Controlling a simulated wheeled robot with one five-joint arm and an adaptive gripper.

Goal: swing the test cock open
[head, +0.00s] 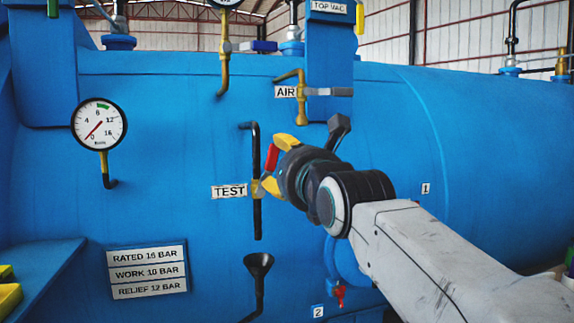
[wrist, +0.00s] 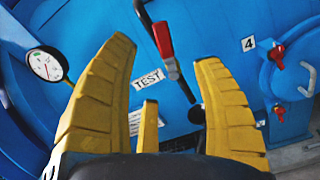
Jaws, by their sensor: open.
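In the wrist view the red lever (wrist: 163,39) lies between the two long finger tips of my gripper (wrist: 161,52), with gaps on both sides. The TEST label (wrist: 148,79) shows below it. Whether any finger touches the lever cannot be told.
A black funnel (head: 258,264) is below the pipe. The AIR valve (head: 301,98) and a dark knob (head: 339,126) are above my gripper. A gauge (head: 99,124) is at left. A small red valve (head: 340,292) is below my arm. The blue shell (head: 480,150) is bare at right.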

